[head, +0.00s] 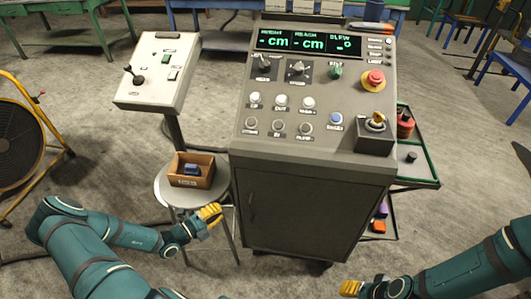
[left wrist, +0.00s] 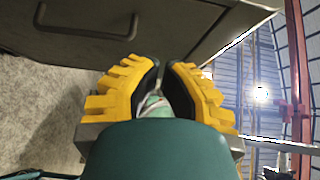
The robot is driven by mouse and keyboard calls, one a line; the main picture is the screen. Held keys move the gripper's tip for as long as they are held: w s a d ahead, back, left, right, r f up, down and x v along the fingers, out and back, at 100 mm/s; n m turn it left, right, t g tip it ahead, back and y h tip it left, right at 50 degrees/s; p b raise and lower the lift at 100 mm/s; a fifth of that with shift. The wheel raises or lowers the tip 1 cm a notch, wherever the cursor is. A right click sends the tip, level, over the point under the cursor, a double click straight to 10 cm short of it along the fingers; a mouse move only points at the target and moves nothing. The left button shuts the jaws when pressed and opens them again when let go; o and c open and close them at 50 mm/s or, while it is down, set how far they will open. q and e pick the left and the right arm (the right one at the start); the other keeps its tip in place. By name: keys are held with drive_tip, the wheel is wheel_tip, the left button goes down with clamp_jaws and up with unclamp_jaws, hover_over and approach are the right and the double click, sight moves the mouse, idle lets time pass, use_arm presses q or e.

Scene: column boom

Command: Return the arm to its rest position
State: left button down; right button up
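My left gripper (head: 211,215) has yellow fingers and reaches forward at the end of my teal left arm. In the head view it is in front of the round stool, left of the console cabinet. In the left wrist view its fingers (left wrist: 163,66) lean together with only a narrow slit at the tips, and I see no object held. The cabinet front (left wrist: 80,52) with its handle is beyond them. My right gripper (head: 350,288) shows only as a small yellow piece at the bottom edge, below the cabinet's right side. Its finger opening cannot be made out.
The grey console (head: 310,190) with displays, knobs and a red button (head: 374,79) stands in front. A round stool (head: 222,190) holds a wooden box (head: 190,182). A joystick panel (head: 158,99) is behind it. A side shelf (head: 421,184) stands right, a fan (head: 18,145) left.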

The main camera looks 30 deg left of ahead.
use_arm(q)
drive_tip(key=s+d+f+m+g, duration=0.1)
drive_tip(key=s+d+m+g, duration=0.4)
drive_tip(key=d+m+g, duration=0.7)
drive_tip(key=s+d+m+g, duration=0.55)
drive_tip(key=d+m, duration=0.85)
drive_tip(key=m, duration=0.6)
drive_tip(key=w+d+r+m+t+y, duration=0.2)
drive_tip(key=r+m, duration=0.3)
drive_tip(key=m, duration=1)
drive_tip(key=shift+d+m+y, duration=0.4)
drive_tip(key=shift+d+y, duration=0.15)
drive_tip(key=shift+y, duration=0.05)
